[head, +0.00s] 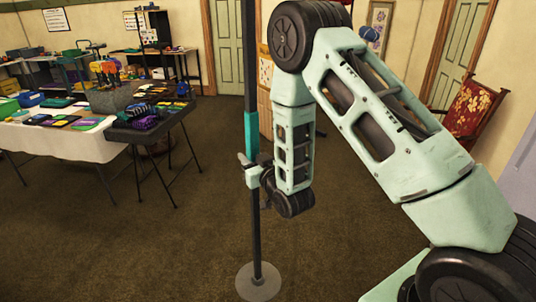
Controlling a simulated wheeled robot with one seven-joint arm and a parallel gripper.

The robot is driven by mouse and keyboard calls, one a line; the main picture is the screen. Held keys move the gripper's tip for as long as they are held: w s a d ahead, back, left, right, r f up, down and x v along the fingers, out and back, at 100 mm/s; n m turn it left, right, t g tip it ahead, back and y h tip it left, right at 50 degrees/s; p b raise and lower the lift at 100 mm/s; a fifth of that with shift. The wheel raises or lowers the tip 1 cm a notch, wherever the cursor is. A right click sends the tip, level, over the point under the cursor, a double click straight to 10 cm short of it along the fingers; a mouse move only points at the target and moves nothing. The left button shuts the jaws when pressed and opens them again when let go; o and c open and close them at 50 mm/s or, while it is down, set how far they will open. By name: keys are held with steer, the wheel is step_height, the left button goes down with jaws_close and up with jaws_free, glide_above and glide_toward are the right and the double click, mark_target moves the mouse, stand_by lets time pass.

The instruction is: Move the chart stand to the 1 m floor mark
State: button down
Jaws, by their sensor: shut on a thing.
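The chart stand shows as a tall dark pole (256,222) with a teal sleeve (249,160) and a round grey base (258,284). The pole runs up out of the top of the picture, so its upper part is hidden. It looks close to upright, with the base at or near the brown carpet. My gripper (252,172) is shut on the pole around the lower end of the teal sleeve. My arm comes in from the right. I cannot make out a 1 m floor mark.
A white-covered table (60,142) with several colourful items stands at left, beside a small black folding table (150,128). A red floral chair (470,108) is at right. A green door (229,45) is behind. Bare carpet (150,240) lies left of the stand.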

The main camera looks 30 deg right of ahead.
steer(key=s+a+f+n+g+y+b, duration=0.1)
steer(key=s+a+f+n+y+b, duration=0.3)
steer(key=a+f+b, duration=1.2)
steer(key=s+a+f+n+g+y+b, duration=0.2)
steer(key=s+a+f+y+b, duration=0.35)
steer(key=a+f+b, duration=1.1)
steer(key=s+a+f+n+y+b, duration=0.1)
steer(key=s+a+f+b, duration=0.2)
steer(key=a, duration=0.3)
steer(key=s+a+f+g+b, duration=0.1)
steer(key=s+a+f+b, duration=0.3)
steer(key=s+a, duration=0.1)
steer(key=shift+s+a+n+y+b, duration=0.35)
steer(key=shift+s+a+n+b, duration=0.05)
steer(key=shift+s, duration=0.35)
steer(key=shift+f+b, duration=0.5)
steer(key=shift+f, duration=0.35)
steer(key=shift+f+g+b, duration=0.3)
steer(key=shift+f+b, duration=1.15)
stand_by(0.6)
